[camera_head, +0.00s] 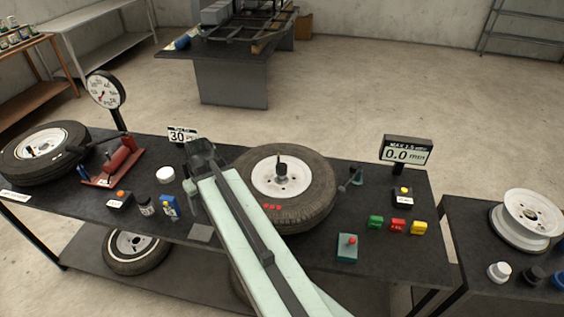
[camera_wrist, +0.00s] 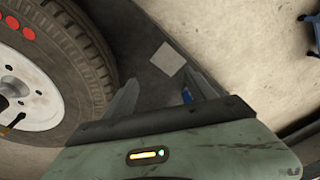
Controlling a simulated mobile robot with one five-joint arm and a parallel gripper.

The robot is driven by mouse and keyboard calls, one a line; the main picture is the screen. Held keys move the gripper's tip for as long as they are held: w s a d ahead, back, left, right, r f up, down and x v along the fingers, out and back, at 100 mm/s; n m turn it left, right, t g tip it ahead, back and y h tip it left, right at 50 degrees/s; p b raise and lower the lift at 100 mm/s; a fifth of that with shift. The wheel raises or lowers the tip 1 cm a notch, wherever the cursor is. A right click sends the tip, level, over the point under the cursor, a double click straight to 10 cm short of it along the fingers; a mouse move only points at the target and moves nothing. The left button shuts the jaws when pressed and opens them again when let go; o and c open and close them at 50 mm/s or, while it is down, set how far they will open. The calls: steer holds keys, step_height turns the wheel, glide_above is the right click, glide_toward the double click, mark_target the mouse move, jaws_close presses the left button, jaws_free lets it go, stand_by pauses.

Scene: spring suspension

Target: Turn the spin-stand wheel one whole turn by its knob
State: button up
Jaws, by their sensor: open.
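The spin-stand wheel is a black tyre (camera_head: 318,190) with a white rim (camera_head: 262,181), lying flat in the middle of the bench. A dark upright post (camera_head: 282,166) stands near the rim's middle; I cannot tell whether it is the knob. In the wrist view the tyre (camera_wrist: 88,62) fills the left side, with a dark piece (camera_wrist: 12,124) over the rim at the left edge. My gripper (camera_wrist: 162,78) is open, with nothing seen between its fingers, beside the tyre. In the head view my arm crosses in front of the wheel's left side, and the fingertips are not clear.
A grey square plate (camera_head: 201,233) lies left of my arm. A pointer (camera_head: 350,180) stands right of the tyre, with a 0.0 mm display (camera_head: 405,152) behind. Green, red and yellow blocks (camera_head: 397,226) and a teal button box (camera_head: 347,248) sit at front right.

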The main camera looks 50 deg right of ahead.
steer(key=s+d+r+m+t+p, duration=0.1)
steer(key=d+r, duration=0.1)
steer(key=d, duration=0.7)
steer(key=s+d+r+p, duration=0.1)
steer(key=d+r, duration=0.1)
steer(key=d, duration=0.6)
steer(key=t+h+p, duration=0.2)
glide_toward(282, 166)
steer(key=f, duration=0.1)
steer(key=shift+m, duration=0.4)
steer(key=b+x, duration=0.8)
steer(key=shift+w+f, duration=0.2)
steer(key=shift+w, duration=0.05)
steer(key=shift+r, duration=0.15)
jaws_close()
steer(key=shift+d, duration=0.2)
steer(key=shift+a, duration=0.15)
